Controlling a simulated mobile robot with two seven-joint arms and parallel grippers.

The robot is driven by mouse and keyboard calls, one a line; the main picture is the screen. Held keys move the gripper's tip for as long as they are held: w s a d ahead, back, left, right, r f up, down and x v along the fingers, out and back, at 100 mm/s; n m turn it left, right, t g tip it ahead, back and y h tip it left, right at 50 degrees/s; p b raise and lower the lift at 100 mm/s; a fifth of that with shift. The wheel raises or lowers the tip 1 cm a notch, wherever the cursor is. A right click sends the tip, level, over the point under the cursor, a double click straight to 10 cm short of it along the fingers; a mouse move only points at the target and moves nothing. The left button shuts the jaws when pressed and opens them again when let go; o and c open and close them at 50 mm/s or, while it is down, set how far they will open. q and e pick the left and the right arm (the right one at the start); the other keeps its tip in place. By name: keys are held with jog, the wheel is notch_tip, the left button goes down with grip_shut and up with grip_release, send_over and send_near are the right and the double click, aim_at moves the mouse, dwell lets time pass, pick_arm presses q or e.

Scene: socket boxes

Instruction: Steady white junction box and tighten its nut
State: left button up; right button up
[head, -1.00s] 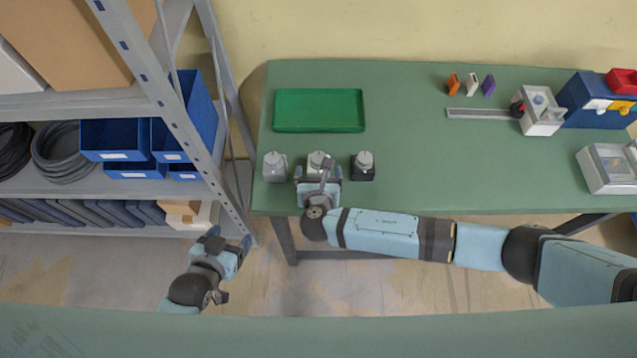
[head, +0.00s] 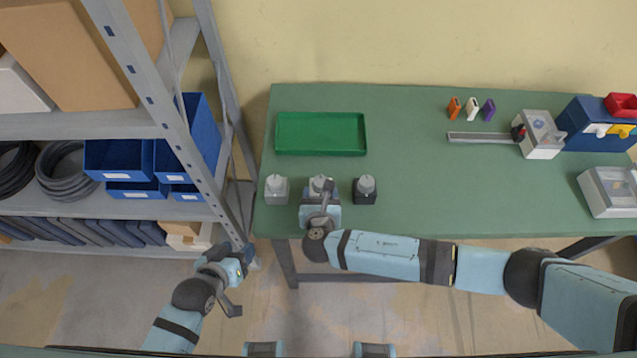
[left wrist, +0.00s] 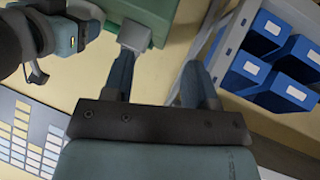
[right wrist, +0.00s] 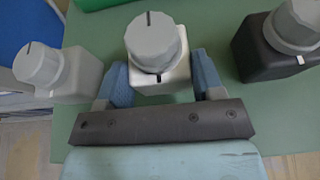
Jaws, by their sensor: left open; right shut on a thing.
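The white junction box (right wrist: 160,78) stands upright on the green table with a grey nut (right wrist: 153,40) on top that has a dark mark line. It shows partly in the head view (head: 319,184), with my right arm covering its front. My right gripper (right wrist: 155,88) is shut on the white box, one blue finger on each side of its body below the nut. My left gripper (head: 242,257) is open and empty, off the table's front left corner. Its spread fingers show in the left wrist view (left wrist: 158,68).
A grey box (head: 276,190) stands left of the white box and a black box (head: 365,192) right of it, both close. A green tray (head: 321,134) lies behind. A metal shelf (head: 178,122) stands left of the table. The table's middle is clear.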

aim_at(320, 181)
pick_arm(q)
jog(key=w+d+n+g+h, duration=0.1)
jog(key=w+n, duration=0.2)
jog(key=w+d+r+n+g, duration=0.1)
jog(key=w+d+n, duration=0.1)
jog(key=w+n, duration=0.1)
jog(key=w+d+r+n+g+h, duration=0.1)
jog(key=w+d+n, duration=0.1)
jog(key=w+n, duration=0.2)
jog(key=shift+w+r+n+g+h, duration=0.1)
jog(key=shift+r+n+g+h, duration=0.2)
jog(key=shift+n, duration=0.3)
jog(key=w+d+r+n+g+h, duration=0.35)
jog(key=w+d+r+n, duration=0.2)
jog(key=r+n, duration=0.25)
jog(key=shift+n+g+y, duration=0.45)
jog(key=shift+n+g, duration=0.05)
jog(key=shift+g, duration=0.15)
jog(key=x, duration=1.1)
jog(key=shift+w+f, duration=0.25)
jog(key=shift+w, duration=0.05)
jog(key=c, duration=0.7)
